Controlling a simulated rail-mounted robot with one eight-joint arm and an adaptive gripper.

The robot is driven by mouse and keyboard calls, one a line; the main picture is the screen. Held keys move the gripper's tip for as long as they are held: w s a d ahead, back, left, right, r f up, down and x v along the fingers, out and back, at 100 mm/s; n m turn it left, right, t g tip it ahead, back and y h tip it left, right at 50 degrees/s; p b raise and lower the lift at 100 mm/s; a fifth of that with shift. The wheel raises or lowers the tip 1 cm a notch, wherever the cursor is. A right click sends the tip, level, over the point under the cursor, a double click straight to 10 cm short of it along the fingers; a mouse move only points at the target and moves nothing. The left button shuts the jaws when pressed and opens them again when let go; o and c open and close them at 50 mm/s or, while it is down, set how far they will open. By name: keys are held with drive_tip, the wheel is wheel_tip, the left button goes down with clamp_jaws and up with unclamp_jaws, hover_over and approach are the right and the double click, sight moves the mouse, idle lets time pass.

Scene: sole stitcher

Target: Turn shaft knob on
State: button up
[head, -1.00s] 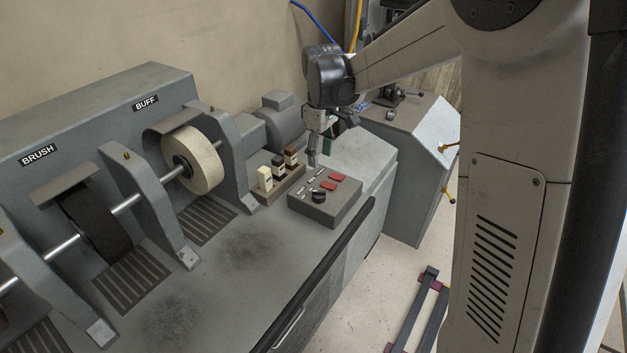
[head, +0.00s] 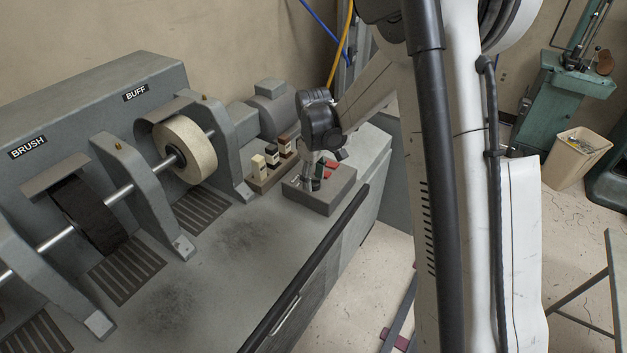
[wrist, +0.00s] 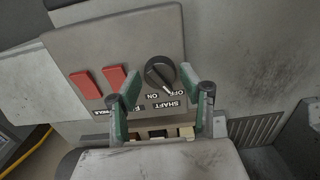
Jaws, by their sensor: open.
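The black shaft knob (wrist: 160,71) sits on the grey control box (wrist: 60,55) in the wrist view. Its label SHAFT, with OFF and ON, appears upside down below it. The knob's white pointer mark angles down and right, toward OFF. My gripper (wrist: 160,77) is open, with its green-edged fingers either side of the knob in the picture; I cannot tell whether they touch it. In the head view my gripper (head: 310,172) points down over the left part of the control box (head: 325,200), and it hides the knob.
Two red switches (wrist: 100,83) sit beside the knob. The bench front between wheel and black edge (head: 300,280) is clear.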

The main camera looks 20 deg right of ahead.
drive_tip(key=shift+f, duration=0.45)
drive_tip(key=c, duration=0.8)
drive_tip(key=shift+c, duration=0.2)
